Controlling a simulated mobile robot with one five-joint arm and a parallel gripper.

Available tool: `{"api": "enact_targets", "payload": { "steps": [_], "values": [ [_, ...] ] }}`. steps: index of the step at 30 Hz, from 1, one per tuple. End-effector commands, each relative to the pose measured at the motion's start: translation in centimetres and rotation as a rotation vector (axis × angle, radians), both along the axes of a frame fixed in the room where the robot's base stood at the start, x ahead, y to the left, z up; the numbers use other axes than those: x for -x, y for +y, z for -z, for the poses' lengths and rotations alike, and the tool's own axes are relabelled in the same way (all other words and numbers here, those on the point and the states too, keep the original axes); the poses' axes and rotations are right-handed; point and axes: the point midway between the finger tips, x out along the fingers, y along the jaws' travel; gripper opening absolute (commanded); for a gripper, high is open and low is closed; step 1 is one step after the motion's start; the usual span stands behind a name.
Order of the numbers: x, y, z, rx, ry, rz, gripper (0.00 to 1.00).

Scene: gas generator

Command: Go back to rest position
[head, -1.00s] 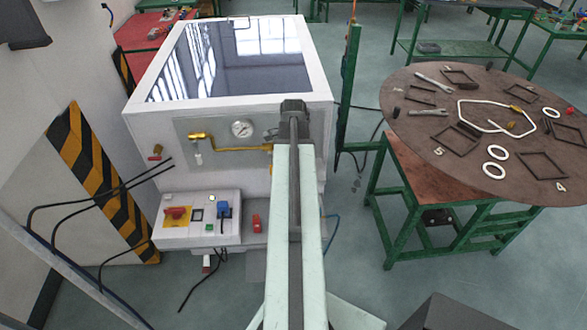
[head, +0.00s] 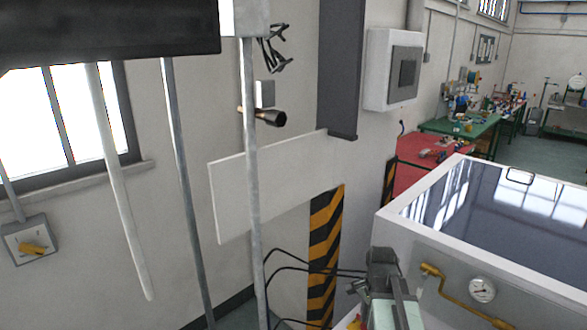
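My pale green arm (head: 390,312) shows at the bottom, with a dark block at its upper end beside the white machine. A small dark part (head: 359,288) juts out left of that block, and I cannot tell whether it belongs to my gripper. No gripper fingers can be clearly made out, and nothing held is visible. The white generator cabinet (head: 400,226) with a glossy dark top stands at the right. A round gauge (head: 482,290) and a brass pipe (head: 440,285) are on its front.
Metal poles (head: 253,170) and a white pipe (head: 122,190) stand at the left. A pale panel (head: 270,190) juts from the wall. A grey box (head: 393,70) hangs on the wall. Green benches (head: 475,128) are at the back right.

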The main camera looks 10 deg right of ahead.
Motion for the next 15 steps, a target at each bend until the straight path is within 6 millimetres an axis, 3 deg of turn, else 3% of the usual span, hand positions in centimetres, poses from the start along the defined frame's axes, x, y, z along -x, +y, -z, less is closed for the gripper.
{"api": "enact_targets", "payload": {
  "steps": [1, 3, 8, 10, 15],
  "values": [
    [-0.3, 3.5, 0.0, 0.0, 0.0, -0.113, 0.35],
    [-0.6, 7.6, 0.0, 0.0, 0.0, -0.277, 0.35],
    [0.2, 15.6, 0.1, 0.0, 0.0, -0.706, 0.35],
    [0.7, 16.6, 0.1, 0.0, 0.001, -0.87, 0.35],
    [1.2, 16.3, 0.1, -0.001, 0.0, -1.15, 0.35]
  ]
}}
